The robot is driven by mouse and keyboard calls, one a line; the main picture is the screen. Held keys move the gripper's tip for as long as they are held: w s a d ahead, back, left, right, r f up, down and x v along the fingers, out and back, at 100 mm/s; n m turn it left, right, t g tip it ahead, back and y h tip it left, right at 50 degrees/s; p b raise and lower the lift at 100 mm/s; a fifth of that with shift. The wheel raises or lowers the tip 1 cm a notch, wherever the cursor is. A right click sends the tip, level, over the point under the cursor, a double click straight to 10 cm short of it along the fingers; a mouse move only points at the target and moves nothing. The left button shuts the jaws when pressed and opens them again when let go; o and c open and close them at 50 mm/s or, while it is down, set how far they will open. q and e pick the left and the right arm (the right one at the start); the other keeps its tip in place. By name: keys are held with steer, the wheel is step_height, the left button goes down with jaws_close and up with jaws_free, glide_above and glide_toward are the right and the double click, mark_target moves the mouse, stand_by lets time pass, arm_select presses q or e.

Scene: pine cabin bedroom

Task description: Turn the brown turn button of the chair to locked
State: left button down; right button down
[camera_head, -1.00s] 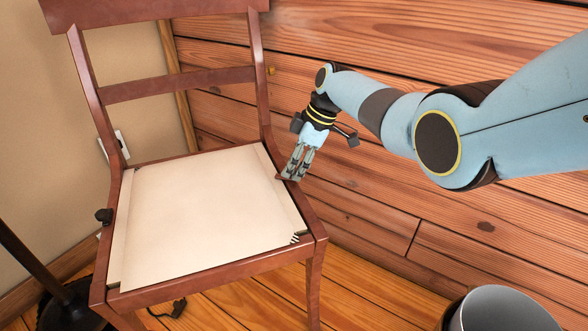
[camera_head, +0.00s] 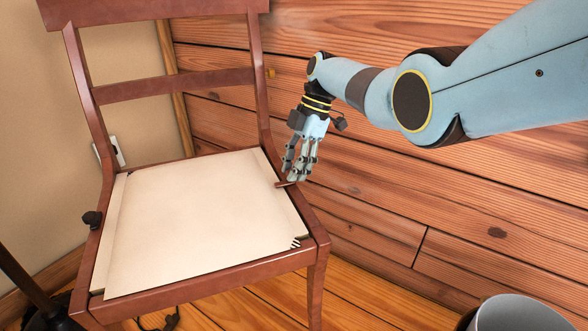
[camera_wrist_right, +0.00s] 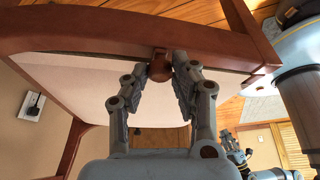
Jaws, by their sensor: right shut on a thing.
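The chair (camera_head: 101,260) is dark red-brown wood with a pale seat board (camera_head: 200,215). The brown turn button (camera_head: 285,184) is at the right side of the seat; its end pokes out left of my right fingertips. In the right wrist view the button (camera_wrist_right: 159,66) sits between the fingers, against the chair rail (camera_wrist_right: 90,38). My right gripper (camera_head: 298,177) is shut on it, and the fingers hide part of it. In the right wrist view, a small dark gripper-like part at the lower right looks like my left gripper (camera_wrist_right: 238,155); its jaws are too small to read.
A black knob (camera_head: 92,219) is on the chair's left side. A plank wall (camera_head: 400,170) stands close behind my right arm. A grey bin (camera_head: 515,314) is at the bottom right. A dark pole (camera_head: 22,270) stands at the lower left.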

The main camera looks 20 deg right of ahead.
steer(key=shift+f, duration=0.1)
stand_by(0.3)
steer(key=c, duration=1.1)
jaws_free()
steer(key=shift+o, duration=0.2)
steer(key=v, duration=1.2)
